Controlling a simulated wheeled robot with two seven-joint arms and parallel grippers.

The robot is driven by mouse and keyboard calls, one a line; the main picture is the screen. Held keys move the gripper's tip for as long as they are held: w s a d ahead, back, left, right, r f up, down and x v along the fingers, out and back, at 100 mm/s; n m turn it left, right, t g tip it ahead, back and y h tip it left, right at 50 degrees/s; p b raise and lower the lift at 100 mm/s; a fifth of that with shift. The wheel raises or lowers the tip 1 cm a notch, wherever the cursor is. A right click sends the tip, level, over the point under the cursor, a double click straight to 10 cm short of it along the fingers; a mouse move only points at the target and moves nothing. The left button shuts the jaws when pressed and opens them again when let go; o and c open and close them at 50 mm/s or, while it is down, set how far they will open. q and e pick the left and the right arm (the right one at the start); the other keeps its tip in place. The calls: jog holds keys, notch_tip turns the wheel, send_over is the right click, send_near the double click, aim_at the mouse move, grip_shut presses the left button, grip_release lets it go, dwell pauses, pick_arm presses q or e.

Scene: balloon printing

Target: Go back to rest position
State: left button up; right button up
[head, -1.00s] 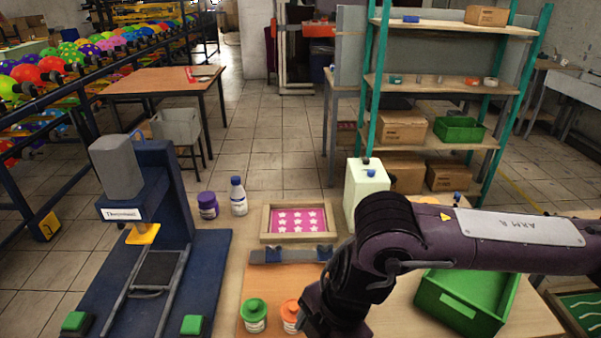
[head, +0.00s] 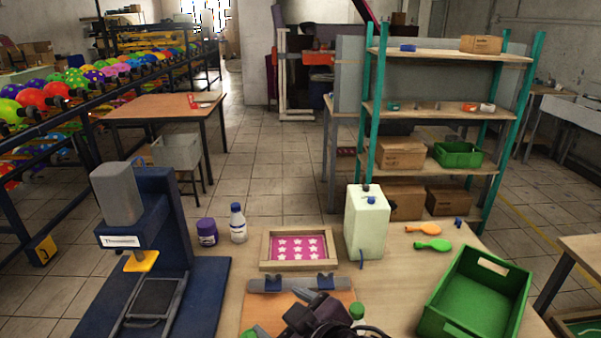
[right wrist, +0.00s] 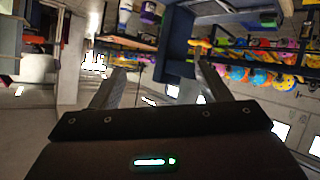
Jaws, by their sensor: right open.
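My right gripper (head: 312,305) is low in the middle of the head view, over the front of the wooden table, in front of the star-patterned frame. In the right wrist view its two fingers (right wrist: 158,85) are spread apart with nothing between them. That view looks out into the room, with shelving and balloons at odd angles. My left gripper is not in the head view.
The blue press (head: 150,235) stands at left.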

jog(key=s+d+f+m+g+h, duration=0.4)
jog(key=s+d+f, duration=0.2)
jog(key=d+f, duration=0.4)
jog(key=s+d+f+m+g+h, duration=0.3)
jog(key=s+d+f+m, duration=0.25)
jog(key=d+f, duration=0.5)
jog(key=s+d+f+n+g, duration=0.1)
jog(key=s+f, duration=0.1)
jog(key=f, duration=1.3)
jog(key=s+d+f, duration=0.1)
jog(key=s+f, duration=0.1)
jog(key=f, duration=1.2)
jog(key=s+d+f+g, duration=0.1)
jog(key=s+d+f, duration=0.2)
jog(key=s+f, duration=1.3)
jog(key=shift+s, duration=1)
